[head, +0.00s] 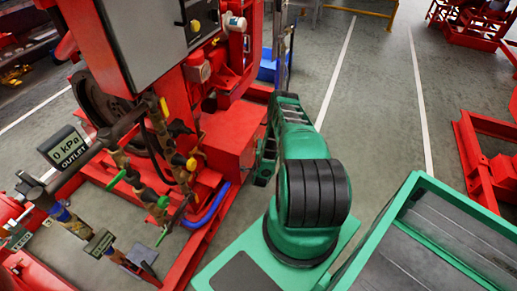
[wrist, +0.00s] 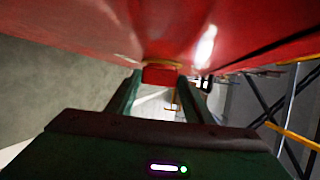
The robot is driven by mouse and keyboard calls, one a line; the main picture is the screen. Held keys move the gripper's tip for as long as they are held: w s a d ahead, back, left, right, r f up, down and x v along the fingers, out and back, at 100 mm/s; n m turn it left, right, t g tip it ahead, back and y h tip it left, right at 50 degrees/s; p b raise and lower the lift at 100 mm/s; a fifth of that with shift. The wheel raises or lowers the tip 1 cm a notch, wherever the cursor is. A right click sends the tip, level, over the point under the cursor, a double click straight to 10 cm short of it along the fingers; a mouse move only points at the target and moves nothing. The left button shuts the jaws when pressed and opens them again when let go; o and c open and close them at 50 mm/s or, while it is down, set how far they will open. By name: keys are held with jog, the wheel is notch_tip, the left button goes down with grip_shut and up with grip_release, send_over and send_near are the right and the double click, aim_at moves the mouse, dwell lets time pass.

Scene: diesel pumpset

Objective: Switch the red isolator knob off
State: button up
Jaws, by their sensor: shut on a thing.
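The red isolator knob (wrist: 160,75) shows in the wrist view as a small red block with a yellowish-brown part above it, under a large glossy red surface (wrist: 90,28). My gripper (wrist: 161,84) has its two green fingers on either side of the knob and is shut on it. The fingers partly cover the knob's sides, and I cannot tell its turned position. In the head view neither the knob nor my gripper can be made out; my green arm reaches away toward the red pumpset (head: 235,135).
In the head view a grey cabinet (head: 140,40) stands on the red frame. Pipes with valves and an outlet display (head: 64,147) reading 0 kPa are at left. A blue hose (head: 210,207) curves low near my base.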

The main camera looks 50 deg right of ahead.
jog(key=shift+s+a+f+n+t+h, duration=0.1)
jog(key=shift+s+f+n+t+h, duration=0.05)
jog(key=shift+f+n+t+h, duration=0.55)
jog(key=shift+r+m, duration=0.25)
jog(key=shift+m, duration=0.05)
jog(key=o, duration=1.1)
jog(key=shift+c, duration=0.2)
jog(key=v, duration=1)
jog(key=shift+a, duration=0.3)
jog(key=shift+s, duration=0.2)
